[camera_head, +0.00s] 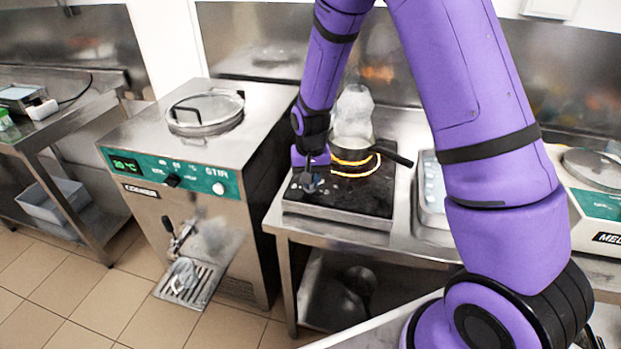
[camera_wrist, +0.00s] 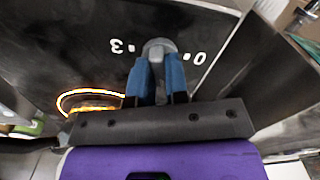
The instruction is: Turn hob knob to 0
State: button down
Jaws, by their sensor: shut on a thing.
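The hob (camera_head: 340,212) is a black plate in a steel frame on the steel counter, with a glowing orange ring (camera_head: 362,174); the ring also shows at the left in the wrist view (camera_wrist: 68,98). The grey hob knob (camera_wrist: 158,47) sits between the white marks "3" (camera_wrist: 117,46) and "0" (camera_wrist: 199,58) in the wrist view. My gripper (camera_wrist: 161,72) is shut on the knob, with a blue finger on each side. In the head view my gripper (camera_head: 311,182) is at the hob's front left; the knob is hard to make out there. Its exact setting is unclear.
A pan with a black handle (camera_head: 392,155) stands at the back of the hob, with a whitish, cloudy shape (camera_head: 353,112) above it. A batch freezer (camera_head: 190,140) stands to the left. A steel tray (camera_head: 432,190) lies right of the hob, partly behind my arm.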

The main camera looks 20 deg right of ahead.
jog(key=n, duration=1.3)
jog(key=shift+n, duration=0.5)
jog(key=c, duration=1.1)
grip_release()
jog(key=shift+r, duration=0.15)
notch_tip(320, 180, up, 11)
jog(key=shift+f, duration=0.2)
